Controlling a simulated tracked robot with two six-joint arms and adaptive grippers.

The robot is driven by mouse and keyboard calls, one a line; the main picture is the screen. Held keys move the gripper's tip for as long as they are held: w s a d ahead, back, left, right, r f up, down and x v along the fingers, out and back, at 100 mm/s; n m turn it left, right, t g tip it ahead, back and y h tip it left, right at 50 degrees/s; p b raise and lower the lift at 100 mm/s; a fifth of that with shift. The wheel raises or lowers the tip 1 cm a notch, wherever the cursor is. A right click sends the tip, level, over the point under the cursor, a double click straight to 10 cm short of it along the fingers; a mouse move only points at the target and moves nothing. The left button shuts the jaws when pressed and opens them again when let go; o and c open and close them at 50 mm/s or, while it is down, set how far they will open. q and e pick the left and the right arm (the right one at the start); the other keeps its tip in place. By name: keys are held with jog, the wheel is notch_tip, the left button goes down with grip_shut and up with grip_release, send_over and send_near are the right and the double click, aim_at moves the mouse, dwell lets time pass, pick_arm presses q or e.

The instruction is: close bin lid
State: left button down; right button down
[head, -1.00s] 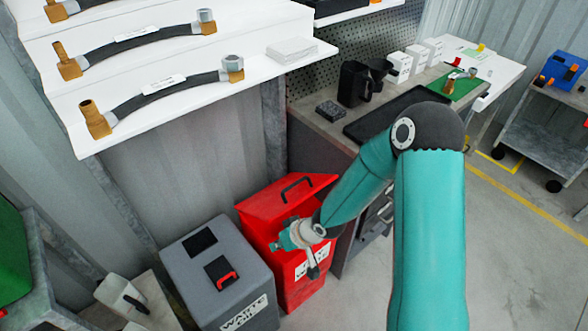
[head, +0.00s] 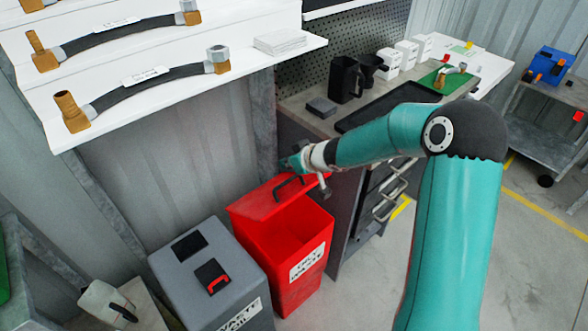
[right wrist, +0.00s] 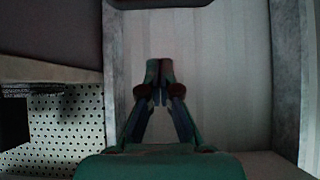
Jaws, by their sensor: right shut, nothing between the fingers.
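The red waste bin (head: 288,272) stands on the floor at the middle of the head view, with a white label on its front. Its red lid (head: 262,203), with a black handle, is open and tilted up at the back. The dark red inside of the bin shows in front of it. My right gripper (head: 291,164) is above and behind the lid's handle, near its upper edge; I cannot tell whether it touches the lid. In the right wrist view the fingers (right wrist: 159,74) are together and empty, in front of a pale wall. My left gripper is not in view.
A grey waste bin (head: 205,275) with a closed top stands just left of the red one. A workbench (head: 300,112) with drawers is close on the right. White shelves (head: 250,60) with hoses overhang at upper left. The floor at right front is clear.

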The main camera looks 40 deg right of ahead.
aim_at(289, 192)
jog(key=f+b, duration=0.1)
jog(key=f, duration=0.1)
jog(key=f+b, duration=0.1)
jog(key=f, duration=0.1)
jog(key=shift+w+b, duration=0.2)
jog(key=shift+b, duration=0.15)
jog(key=shift+s+f+b, duration=0.35)
jog(key=shift+f+b, duration=0.05)
jog(key=shift+f, duration=0.05)
